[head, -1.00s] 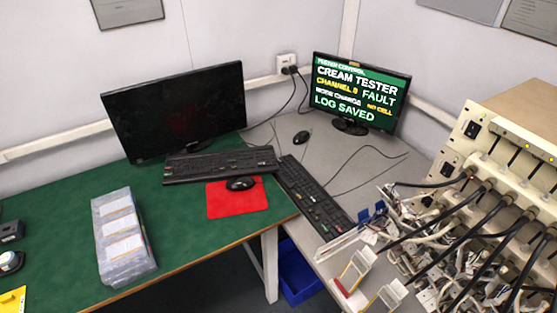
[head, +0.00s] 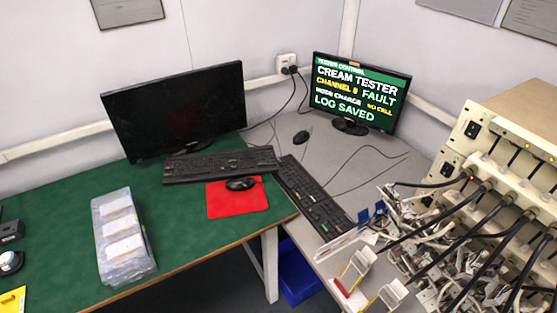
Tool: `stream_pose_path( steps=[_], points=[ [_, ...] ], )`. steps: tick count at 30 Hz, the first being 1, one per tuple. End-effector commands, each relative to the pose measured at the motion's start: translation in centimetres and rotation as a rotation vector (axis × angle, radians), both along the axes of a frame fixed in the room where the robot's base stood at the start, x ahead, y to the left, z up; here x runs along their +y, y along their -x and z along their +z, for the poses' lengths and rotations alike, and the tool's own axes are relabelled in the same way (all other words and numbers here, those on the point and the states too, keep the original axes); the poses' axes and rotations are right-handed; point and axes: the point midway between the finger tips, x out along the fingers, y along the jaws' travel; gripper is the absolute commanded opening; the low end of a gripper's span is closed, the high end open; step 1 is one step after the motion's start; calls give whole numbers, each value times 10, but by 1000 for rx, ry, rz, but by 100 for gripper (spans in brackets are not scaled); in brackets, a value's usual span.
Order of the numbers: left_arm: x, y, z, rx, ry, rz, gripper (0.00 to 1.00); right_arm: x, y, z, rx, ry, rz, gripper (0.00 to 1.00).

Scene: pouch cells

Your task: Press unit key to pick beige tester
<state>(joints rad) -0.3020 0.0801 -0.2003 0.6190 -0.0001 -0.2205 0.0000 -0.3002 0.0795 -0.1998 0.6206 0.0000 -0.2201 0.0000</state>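The lit monitor (head: 355,92) at the back right reads "TESTER CONTROL, CREAM TESTER, CHANNEL 8 FAULT, MODE CHARGE, NO CELL, LOG SAVED"; the channel digit is small. A black keyboard (head: 312,197) with a few coloured keys lies along the grey table's left edge. A second black keyboard (head: 220,165) lies on the green table, partly over the red mat. Which key is the unit key cannot be told. The beige tester (head: 508,165) stands at the right, with black cables and clips at its front. Neither gripper is in view.
A dark monitor (head: 180,110) stands on the green table (head: 60,225). A mouse (head: 241,184) rests on the red mat (head: 235,204), another mouse (head: 301,137) on the grey table. A clear-wrapped stack (head: 122,240) lies at left. A blue bin (head: 298,275) is below.

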Motion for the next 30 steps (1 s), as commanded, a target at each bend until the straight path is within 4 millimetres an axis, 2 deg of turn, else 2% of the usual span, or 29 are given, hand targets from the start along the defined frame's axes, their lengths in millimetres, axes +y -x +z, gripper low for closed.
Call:
stream_pose_path(
  steps=[12, 13, 17, 18, 30],
  points=[
    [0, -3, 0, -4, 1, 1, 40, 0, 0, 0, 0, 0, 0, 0],
    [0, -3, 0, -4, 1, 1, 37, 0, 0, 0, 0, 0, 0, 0],
    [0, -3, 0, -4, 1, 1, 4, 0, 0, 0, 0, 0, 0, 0],
    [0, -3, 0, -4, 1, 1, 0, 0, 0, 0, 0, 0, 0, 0],
    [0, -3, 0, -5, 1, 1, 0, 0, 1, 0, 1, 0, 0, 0]
  ],
)
